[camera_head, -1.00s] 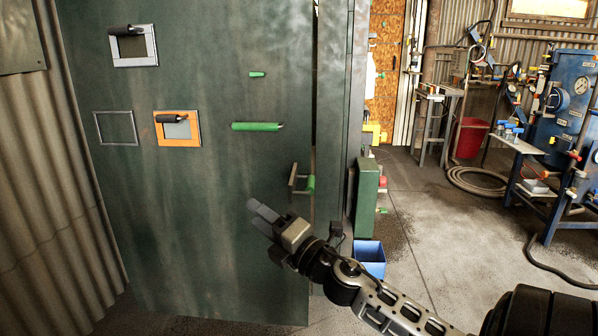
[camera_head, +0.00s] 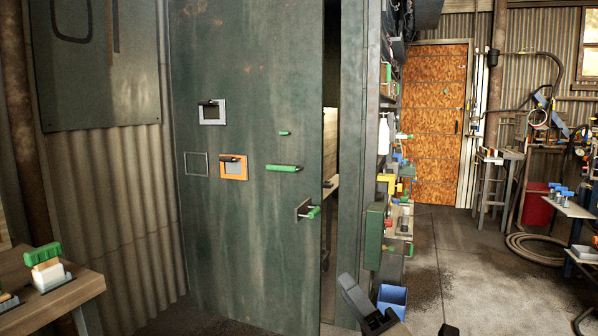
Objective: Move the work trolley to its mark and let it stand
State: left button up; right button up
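I cannot make out a work trolley or a floor mark for certain. A wooden-topped table (camera_head: 50,297) stands at the lower left, cut off by the picture's edge; I cannot tell whether it has wheels. A green-handled brush (camera_head: 44,266) with pale bristles is on it. My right gripper (camera_head: 350,290) shows at the bottom, right of centre, low in front of the green door and left of a blue bin. It holds nothing that I can see, and its finger gap cannot be made out. My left gripper is out of view.
A tall green metal door (camera_head: 255,200) with a green handle (camera_head: 283,168) stands slightly ajar, with a dark gap at its right edge. A blue bin (camera_head: 391,300) is on the floor. Open concrete floor (camera_head: 460,270) lies to the right, with a coiled hose (camera_head: 535,248) beyond.

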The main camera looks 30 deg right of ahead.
aim_at(254, 249)
jog(key=z, duration=0.65)
jog(key=i, duration=0.9)
jog(key=z, duration=0.45)
jog(key=i, duration=0.95)
jog(key=u, duration=0.95)
jog(key=i, duration=0.9)
jog(key=u, duration=0.15)
